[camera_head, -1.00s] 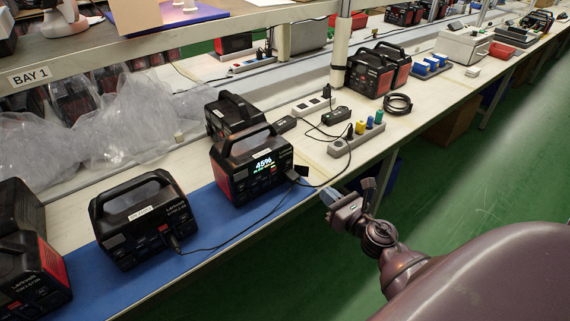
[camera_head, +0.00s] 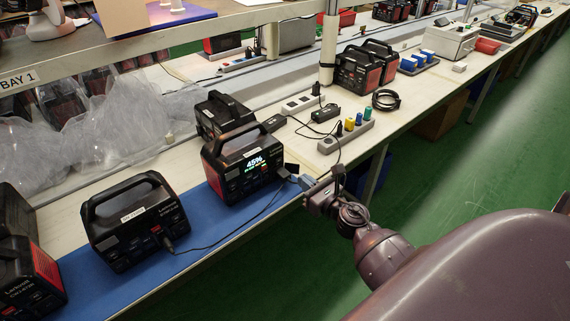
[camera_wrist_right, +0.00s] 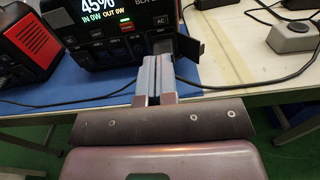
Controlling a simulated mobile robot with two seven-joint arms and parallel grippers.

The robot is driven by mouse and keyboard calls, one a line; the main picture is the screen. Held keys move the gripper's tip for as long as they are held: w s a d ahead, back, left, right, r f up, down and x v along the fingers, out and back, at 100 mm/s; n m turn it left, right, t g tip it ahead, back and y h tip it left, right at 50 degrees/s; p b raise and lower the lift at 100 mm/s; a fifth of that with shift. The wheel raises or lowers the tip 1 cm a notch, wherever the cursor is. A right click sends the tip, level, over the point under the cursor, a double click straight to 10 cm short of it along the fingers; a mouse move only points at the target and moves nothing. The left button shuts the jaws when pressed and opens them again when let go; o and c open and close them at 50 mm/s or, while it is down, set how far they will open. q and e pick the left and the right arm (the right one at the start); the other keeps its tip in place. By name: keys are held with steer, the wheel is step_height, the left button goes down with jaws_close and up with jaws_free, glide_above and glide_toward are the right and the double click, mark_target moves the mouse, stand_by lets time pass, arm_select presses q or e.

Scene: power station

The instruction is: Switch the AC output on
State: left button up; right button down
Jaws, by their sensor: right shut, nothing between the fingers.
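The lit power station (camera_head: 231,187) stands on the blue mat, with a black body, red side and top handle. In the right wrist view its screen (camera_wrist_right: 107,12) reads 45%, IN 0W and OUT 0W. A button marked AC (camera_wrist_right: 160,21) shows at the right of its front panel. My right gripper (camera_head: 305,182) is shut and empty in front of the panel's right end. In the wrist view its fingertips (camera_wrist_right: 158,58) point at the panel just below the AC button, beside an open dark flap (camera_wrist_right: 190,48). Whether they touch the panel I cannot tell. My left gripper is not in view.
Another power station (camera_head: 135,222) stands to the left on the blue mat (camera_head: 205,235), with a black cable running from it along the bench front. A grey power strip (camera_head: 335,143) with coloured plugs lies to the right. The green floor aisle is open.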

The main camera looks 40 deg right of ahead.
mark_target(279, 160)
steer(key=w, duration=0.8)
steer(key=shift+a, duration=0.25)
steer(key=shift+w, duration=0.5)
